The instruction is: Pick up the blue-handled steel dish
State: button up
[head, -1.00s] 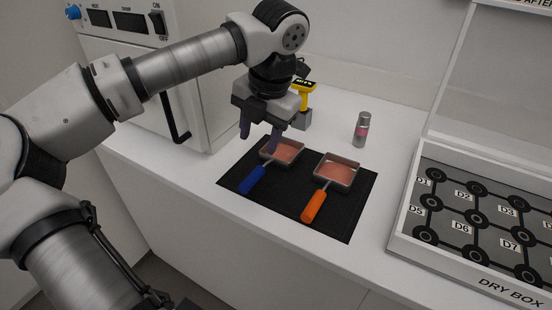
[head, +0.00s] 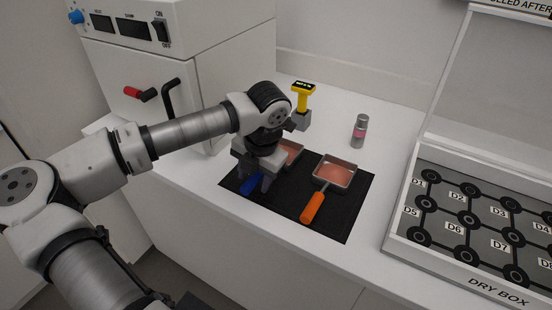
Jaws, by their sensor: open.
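The blue-handled steel dish (head: 292,152) lies on the black mat (head: 345,222). Only part of its square pan with pinkish contents shows, and a piece of its blue handle (head: 250,185) shows below my gripper. My gripper (head: 257,189) points down over the blue handle, fingers open at or just above it. My wrist hides the rest of the dish, and I cannot tell whether the fingers touch the handle.
An orange-handled steel dish (head: 334,172) lies on the mat just to the right. A yellow-topped tool (head: 303,92) in a grey block and a small pink-labelled jar (head: 360,130) stand behind. The dry box (head: 425,248) is at the right, the white oven (head: 222,60) at the left.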

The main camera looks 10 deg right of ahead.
grip_shut()
jog(key=shift+r, duration=0.1)
dwell(0.3)
